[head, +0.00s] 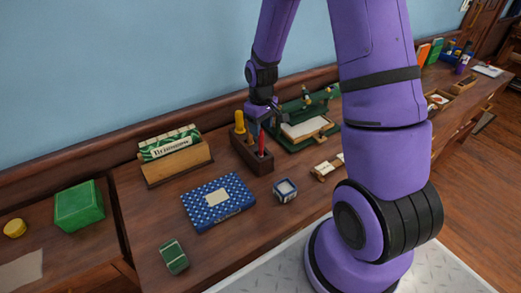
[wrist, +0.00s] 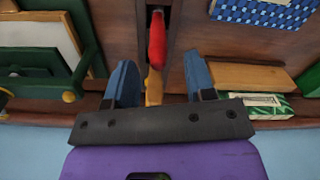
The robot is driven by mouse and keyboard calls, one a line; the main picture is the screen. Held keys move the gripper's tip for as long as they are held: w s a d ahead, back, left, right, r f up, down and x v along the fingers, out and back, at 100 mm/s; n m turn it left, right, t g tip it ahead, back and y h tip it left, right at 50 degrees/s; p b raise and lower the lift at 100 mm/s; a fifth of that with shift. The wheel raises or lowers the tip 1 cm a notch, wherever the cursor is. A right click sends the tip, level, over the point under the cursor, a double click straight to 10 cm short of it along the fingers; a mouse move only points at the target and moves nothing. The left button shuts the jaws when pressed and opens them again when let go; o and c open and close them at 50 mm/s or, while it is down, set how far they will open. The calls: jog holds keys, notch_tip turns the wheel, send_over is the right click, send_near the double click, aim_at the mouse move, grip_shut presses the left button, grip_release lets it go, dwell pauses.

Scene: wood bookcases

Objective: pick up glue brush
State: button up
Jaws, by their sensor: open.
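A dark wooden holder (head: 252,157) stands on the desk with upright tools in it. A red-handled tool (head: 262,143) and a yellow-handled tool (head: 239,120) stick up from it. I cannot tell for certain which is the glue brush. My gripper (head: 264,119) is above the holder, pointing down. In the wrist view my gripper (wrist: 159,68) is open, its two blue fingers apart. The red tool (wrist: 157,40) shows between the fingers, with a tan part (wrist: 154,86) below it in the picture; contact is not visible. The yellow handle is not clear there.
A green press (head: 305,122) stands close right of the holder. A blue patterned box (head: 218,202), a small blue-and-white box (head: 285,190) and a wooden card rack (head: 178,164) sit nearby. The wall is close behind.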

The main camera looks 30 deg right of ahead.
send_over(261, 155)
jog(key=shift+w+d+f, duration=0.1)
jog(key=shift+w+f, duration=0.05)
jog(key=shift+f, duration=0.6)
jog(key=shift+w+d+f, duration=0.1)
jog(key=shift+f, duration=0.7)
jog(key=shift+w+d+f, duration=0.1)
jog(key=shift+w+f, duration=0.05)
jog(key=shift+f, duration=0.6)
grip_shut()
